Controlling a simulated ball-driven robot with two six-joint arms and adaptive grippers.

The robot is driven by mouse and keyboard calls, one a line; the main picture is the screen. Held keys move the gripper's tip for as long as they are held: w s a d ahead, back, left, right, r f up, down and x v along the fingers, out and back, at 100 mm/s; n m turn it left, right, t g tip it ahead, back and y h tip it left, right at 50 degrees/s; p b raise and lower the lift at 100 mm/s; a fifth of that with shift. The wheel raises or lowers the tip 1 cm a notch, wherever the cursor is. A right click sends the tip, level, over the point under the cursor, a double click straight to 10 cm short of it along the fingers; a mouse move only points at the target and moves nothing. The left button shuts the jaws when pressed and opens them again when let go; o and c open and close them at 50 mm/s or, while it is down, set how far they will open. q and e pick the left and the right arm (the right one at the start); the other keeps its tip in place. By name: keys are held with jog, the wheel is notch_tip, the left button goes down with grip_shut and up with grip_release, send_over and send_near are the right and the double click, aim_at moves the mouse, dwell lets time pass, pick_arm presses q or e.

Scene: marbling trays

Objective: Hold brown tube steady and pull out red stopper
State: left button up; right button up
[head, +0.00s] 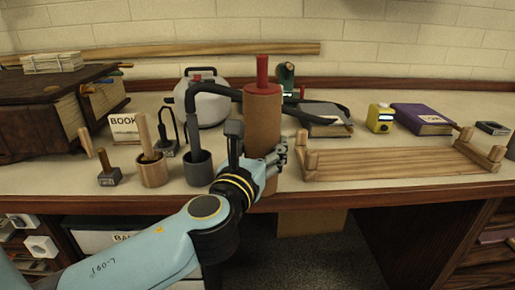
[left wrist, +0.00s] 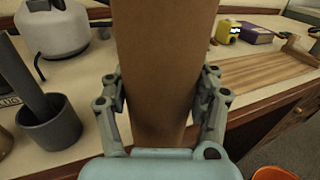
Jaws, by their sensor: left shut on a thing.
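The brown tube (head: 262,122) stands upright near the front edge of the bench in the head view. The red stopper (head: 262,73) sits in its top end, with its narrow handle pointing up. My left gripper (head: 279,160) is shut around the lower part of the tube. In the left wrist view the brown tube (left wrist: 160,70) fills the space between the two fingers of the left gripper (left wrist: 162,95). The stopper is out of frame in that view. My right gripper does not show in either view.
A grey mortar (head: 198,168) and a wooden mortar (head: 152,170) stand left of the tube. A wooden rack (head: 390,165) lies to the right. A white canister (head: 207,103), yellow device (head: 380,118) and purple book (head: 422,119) are farther back. An orange bin (left wrist: 275,173) shows low in the left wrist view.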

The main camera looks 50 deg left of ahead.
pick_arm(q)
jog(key=x, duration=1.2)
jog(key=shift+f+p, duration=0.4)
jog(key=shift+f, duration=0.05)
jog(key=shift+f+b, duration=0.75)
jog(key=shift+f, duration=0.2)
dwell(0.3)
jog(key=o, duration=0.6)
jog(key=c, duration=0.6)
jog(key=o, duration=1.4)
